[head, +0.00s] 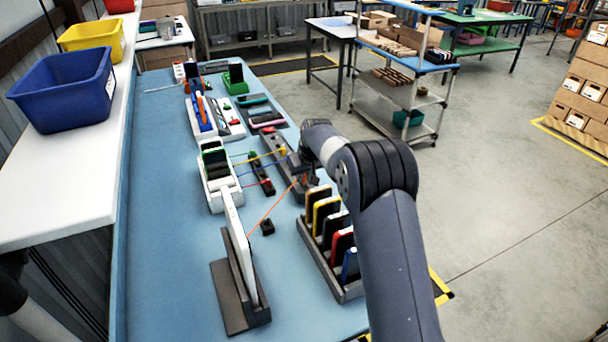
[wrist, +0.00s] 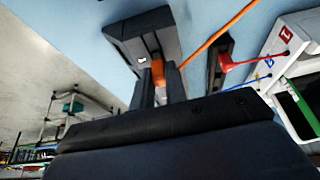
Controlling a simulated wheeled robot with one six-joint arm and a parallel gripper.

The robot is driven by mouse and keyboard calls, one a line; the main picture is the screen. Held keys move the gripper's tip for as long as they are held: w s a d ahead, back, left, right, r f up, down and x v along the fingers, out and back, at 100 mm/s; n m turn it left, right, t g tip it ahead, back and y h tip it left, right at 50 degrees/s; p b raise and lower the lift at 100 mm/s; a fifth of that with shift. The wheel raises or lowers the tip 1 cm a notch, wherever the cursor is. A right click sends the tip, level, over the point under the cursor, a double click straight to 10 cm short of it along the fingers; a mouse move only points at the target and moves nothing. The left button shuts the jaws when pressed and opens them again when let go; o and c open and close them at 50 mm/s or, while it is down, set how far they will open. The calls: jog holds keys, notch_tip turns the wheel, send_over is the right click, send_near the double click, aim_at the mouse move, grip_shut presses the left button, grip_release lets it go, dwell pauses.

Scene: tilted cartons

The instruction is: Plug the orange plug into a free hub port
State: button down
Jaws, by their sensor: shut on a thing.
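My gripper (wrist: 160,82) is shut on the orange plug (wrist: 158,70), which shows as a small orange block between the two dark fingers. The plug is at the near end of a dark grey block (wrist: 125,25), seemingly the hub, with a white mark on its face. I cannot tell whether the plug is in a port. The orange cable (wrist: 215,35) runs up and right from there. In the head view my gripper (head: 303,181) is low beside the dark hub (head: 270,143), partly hidden by my arm.
A white-sided rack (head: 217,185) stands further left. A slotted rack of coloured cases (head: 335,265) stands close below my gripper. Blue table is bare at front left.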

jog(key=shift+s+f, duration=0.1)
jog(key=shift+f, duration=0.15)
jog(key=shift+r+p, duration=1.6)
jog(key=shift+r, duration=1.05)
jog(key=shift+d, duration=0.1)
